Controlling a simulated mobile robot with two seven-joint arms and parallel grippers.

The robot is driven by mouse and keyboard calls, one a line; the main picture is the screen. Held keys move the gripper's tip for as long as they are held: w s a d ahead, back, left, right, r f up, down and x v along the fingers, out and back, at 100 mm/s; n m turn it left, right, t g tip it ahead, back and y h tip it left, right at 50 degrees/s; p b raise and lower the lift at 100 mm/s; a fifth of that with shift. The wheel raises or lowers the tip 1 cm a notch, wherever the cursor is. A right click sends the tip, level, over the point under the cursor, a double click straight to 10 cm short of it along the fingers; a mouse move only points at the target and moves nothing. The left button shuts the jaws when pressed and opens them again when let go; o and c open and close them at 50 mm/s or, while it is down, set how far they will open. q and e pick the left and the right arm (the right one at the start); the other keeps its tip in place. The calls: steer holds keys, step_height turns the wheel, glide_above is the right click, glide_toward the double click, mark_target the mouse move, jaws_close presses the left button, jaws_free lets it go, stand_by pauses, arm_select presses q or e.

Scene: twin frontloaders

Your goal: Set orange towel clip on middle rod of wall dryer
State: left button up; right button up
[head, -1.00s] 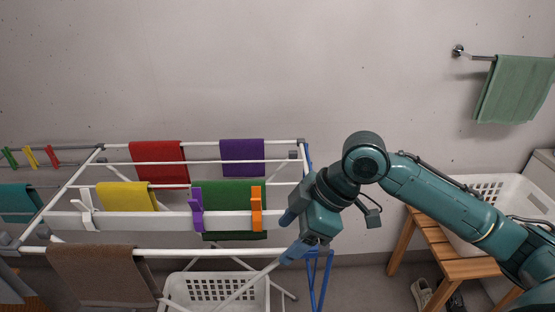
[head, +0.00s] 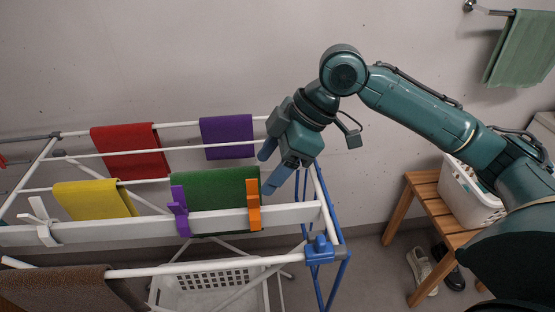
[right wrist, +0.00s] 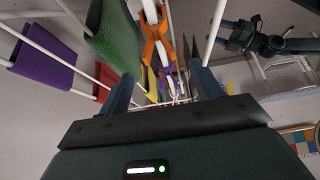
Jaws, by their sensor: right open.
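The orange clip (head: 254,206) sits upright on the broad white bar (head: 205,217) near the dryer's right end, beside the green towel (head: 232,182). It also shows ahead of the fingers in the right wrist view (right wrist: 154,37). My right gripper (head: 268,168) is open and empty, with blue fingers, just above and right of the clip. The fingers look apart from it. In the right wrist view the open fingers (right wrist: 161,78) have nothing between them. The wall dryer's white rods (head: 120,154) run left to right behind the bar.
A purple clip (head: 179,211) and a white clip (head: 41,222) share the bar. Red (head: 130,150), purple (head: 227,137), yellow (head: 95,199) and brown (head: 70,290) towels hang around it. A white basket (head: 212,283) is below; a wooden bench (head: 428,190) stands right.

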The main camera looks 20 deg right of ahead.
mark_target(253, 188)
steer(key=b+x, duration=0.1)
steer(key=x, duration=0.3)
steer(key=shift+f+b, duration=0.1)
steer(key=shift+b, duration=0.2)
steer(key=shift+x, duration=1)
arm_select(q)
steer(key=shift+w+d+h, duration=0.25)
steer(key=shift+w+h, duration=0.05)
steer(key=shift+w, duration=0.1)
arm_select(e)
steer(key=shift+w+a+f, duration=0.1)
steer(key=shift+a+f, duration=0.05)
steer(key=shift+f, duration=0.05)
jaws_close()
